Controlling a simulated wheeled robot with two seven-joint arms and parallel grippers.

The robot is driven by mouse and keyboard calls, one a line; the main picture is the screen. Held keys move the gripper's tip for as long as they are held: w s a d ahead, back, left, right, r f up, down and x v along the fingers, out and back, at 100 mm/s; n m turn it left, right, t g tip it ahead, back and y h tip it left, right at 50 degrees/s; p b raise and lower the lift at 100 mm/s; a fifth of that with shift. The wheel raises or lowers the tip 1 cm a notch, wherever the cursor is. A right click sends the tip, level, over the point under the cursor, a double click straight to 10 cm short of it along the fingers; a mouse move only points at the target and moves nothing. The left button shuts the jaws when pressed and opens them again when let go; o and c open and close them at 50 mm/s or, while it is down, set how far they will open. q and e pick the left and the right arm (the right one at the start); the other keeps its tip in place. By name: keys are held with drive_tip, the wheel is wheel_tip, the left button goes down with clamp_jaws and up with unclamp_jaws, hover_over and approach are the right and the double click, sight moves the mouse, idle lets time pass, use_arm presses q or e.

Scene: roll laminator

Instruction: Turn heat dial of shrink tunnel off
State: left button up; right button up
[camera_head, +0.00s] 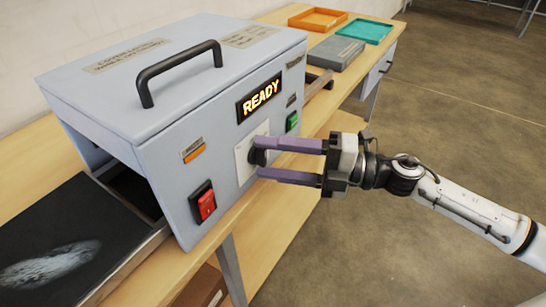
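The shrink tunnel (165,115) is a light grey box with a black top handle, standing on a wooden bench. Its black heat dial (258,158) sits on a white plate (243,168) on the front panel, below a lit "READY" display (260,97). My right gripper (257,161) comes in from the right with two purple fingers spread apart. The fingertips are at the dial, the upper one overlapping its top edge and the lower one just below it. Whether they touch the dial is unclear. The dial's pointer direction is partly hidden. My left gripper is out of view.
A red rocker switch (203,203), an orange indicator (194,153) and a green button (292,122) are on the same panel. A dark conveyor (60,235) lies at left. Orange (318,19) and teal (366,31) trays stand behind. The floor at right is clear.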

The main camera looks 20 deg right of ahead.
drive_tip(key=shift+s+d+f, duration=0.1)
drive_tip(key=shift+s+d, duration=0.1)
drive_tip(key=shift+d, duration=0.15)
drive_tip(key=b+v, duration=0.2)
drive_tip(key=v, duration=0.7)
drive_tip(key=shift+d, duration=0.2)
wheel_tip(320, 180, down, 19)
drive_tip(key=d+m+t+h, duration=0.2)
drive_tip(key=m+t+h, duration=0.6)
drive_tip(key=m, duration=1.1)
drive_tip(key=s+a+f+m+g+h, duration=0.2)
drive_tip(key=s+a+f+m+g, duration=0.2)
drive_tip(key=s+f, duration=0.3)
drive_tip(key=s+a+f+m+g+h, duration=0.3)
drive_tip(key=s+f, duration=0.4)
drive_tip(key=f, duration=0.3)
drive_tip(key=shift+s+a+m+g, duration=0.35)
drive_tip(key=shift+a+m+g, duration=0.35)
drive_tip(key=shift+a+m, duration=0.35)
